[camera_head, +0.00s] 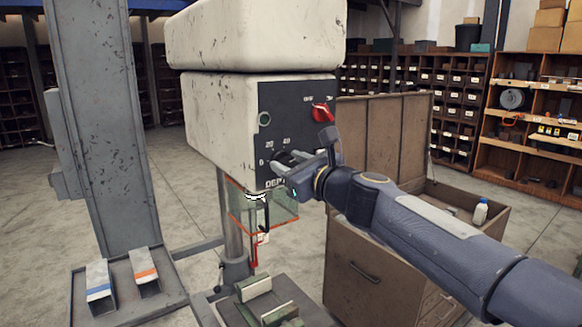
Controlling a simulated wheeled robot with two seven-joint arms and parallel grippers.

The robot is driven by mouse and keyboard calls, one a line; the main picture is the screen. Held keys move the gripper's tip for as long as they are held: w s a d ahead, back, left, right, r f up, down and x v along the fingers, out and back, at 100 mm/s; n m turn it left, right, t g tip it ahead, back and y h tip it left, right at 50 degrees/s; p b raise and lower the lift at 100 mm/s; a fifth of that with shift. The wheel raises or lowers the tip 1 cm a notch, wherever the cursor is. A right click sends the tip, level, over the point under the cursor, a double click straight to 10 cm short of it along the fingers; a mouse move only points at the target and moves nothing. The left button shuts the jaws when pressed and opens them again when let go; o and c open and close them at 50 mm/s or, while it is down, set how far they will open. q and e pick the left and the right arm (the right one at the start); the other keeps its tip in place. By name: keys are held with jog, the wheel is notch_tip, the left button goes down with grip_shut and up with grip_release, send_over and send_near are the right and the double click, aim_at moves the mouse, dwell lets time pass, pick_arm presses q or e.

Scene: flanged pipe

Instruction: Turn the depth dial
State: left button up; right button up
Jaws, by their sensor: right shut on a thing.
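The depth dial (284,157) is a dark knob low on the black panel (275,100) of a worn white drill press head (215,120). Part of the printed word "DEPTH" and some scale numbers show around it. My right gripper (285,166) reaches in from the right and is shut on the dial, its fingers hiding most of it. A red switch knob (322,112) sits higher on the same panel, apart from the gripper. My left gripper is not in view.
Below the head are a clear guard (278,208) and a vise (270,300). A brown cabinet (375,280) with an open-topped box stands under my right arm. A grey steel column (100,120) stands left. Shelves (530,110) line the back.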

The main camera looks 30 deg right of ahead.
jog(key=n+b, duration=0.1)
jog(key=n, duration=0.4)
jog(key=shift+a+f+n+b, duration=0.1)
jog(key=shift+n+b, duration=0.2)
jog(key=n+b, duration=0.1)
jog(key=n, duration=0.4)
jog(key=shift+f+n+b, duration=0.15)
jog(key=shift+n+b, duration=0.15)
jog(key=n+b, duration=0.3)
jog(key=n, duration=0.6)
jog(key=shift+f+n+b, duration=0.15)
jog(key=shift+n+b, duration=0.15)
jog(key=o, duration=1)
